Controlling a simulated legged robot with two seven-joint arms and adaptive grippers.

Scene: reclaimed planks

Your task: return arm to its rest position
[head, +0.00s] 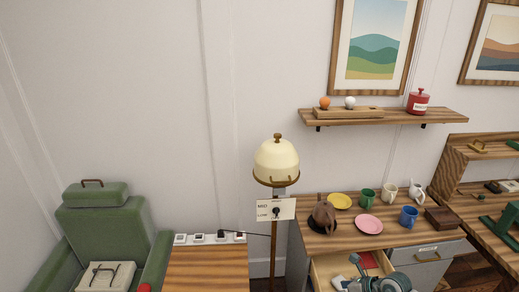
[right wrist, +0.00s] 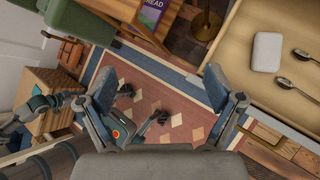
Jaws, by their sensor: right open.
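My right gripper (head: 385,284) is at the bottom edge of the head view, in front of the open drawer (head: 322,266). In the right wrist view its two grey-blue fingers (right wrist: 162,98) are spread wide apart, with nothing between them and the patterned rug below. The drawer (right wrist: 207,62) lies to the upper right there, and the gripper is clear of its contents. My left gripper does not show in the head view. Jointed dark parts at the left and middle of the wrist view look like my own body, but I cannot make them out clearly.
The drawer holds a white rounded block (right wrist: 267,52) and two spoons (right wrist: 288,83). The cabinet top carries a brown pot (head: 324,215), plates and mugs. A lamp (head: 276,162) stands between it and a side table (head: 205,270). A green armchair (head: 100,225) is at left.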

